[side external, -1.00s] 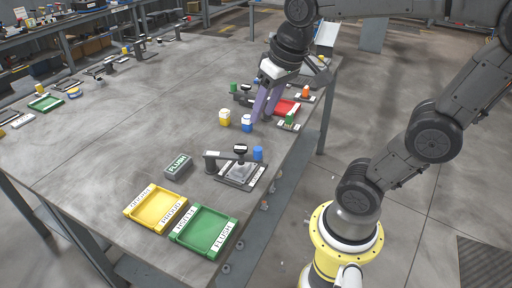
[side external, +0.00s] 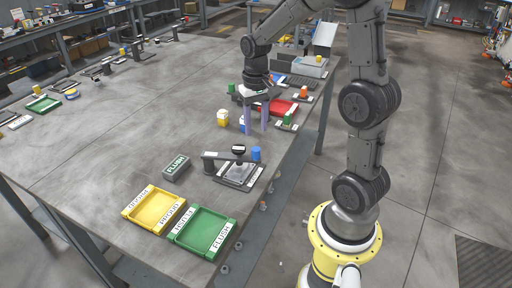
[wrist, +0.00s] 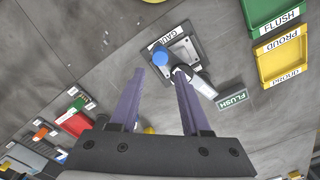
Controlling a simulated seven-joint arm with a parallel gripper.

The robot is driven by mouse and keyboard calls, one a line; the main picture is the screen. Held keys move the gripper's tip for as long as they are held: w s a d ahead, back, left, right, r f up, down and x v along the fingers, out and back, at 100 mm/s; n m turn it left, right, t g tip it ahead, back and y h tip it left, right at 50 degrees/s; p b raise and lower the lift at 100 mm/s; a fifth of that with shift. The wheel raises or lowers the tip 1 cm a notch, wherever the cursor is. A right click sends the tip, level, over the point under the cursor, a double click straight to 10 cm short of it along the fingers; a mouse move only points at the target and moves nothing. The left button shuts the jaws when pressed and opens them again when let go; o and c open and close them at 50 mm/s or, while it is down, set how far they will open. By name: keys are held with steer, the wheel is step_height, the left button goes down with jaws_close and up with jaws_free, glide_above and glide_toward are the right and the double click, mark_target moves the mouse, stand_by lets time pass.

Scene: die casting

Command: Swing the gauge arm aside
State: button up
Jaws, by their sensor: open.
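The gauge (side external: 238,174) is a grey plate on a labelled base near the table's right edge. Its dark gauge arm (side external: 220,156) reaches across the plate from a post at left to a black knob (side external: 239,149). A blue cylinder (side external: 256,153) stands at the plate's back right corner. In the wrist view the gauge plate (wrist: 183,48), blue cylinder (wrist: 160,56) and gauge arm (wrist: 200,84) lie beyond my fingertips.
A FLUSH block (side external: 176,167) sits left of the gauge. A yellow tray (side external: 154,208) and green tray (side external: 203,232) lie in front. A yellow-and-white piece (side external: 223,118) and a partly hidden blue-and-white piece (side external: 242,122) stand near my fingers. A red tray (side external: 284,107) is behind.

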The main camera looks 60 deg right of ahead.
mark_target(256, 149)
step_height(256, 149, down, 8)
steer(key=shift+f, duration=0.15)
stand_by(0.3)
jaws_close()
stand_by(1.3)
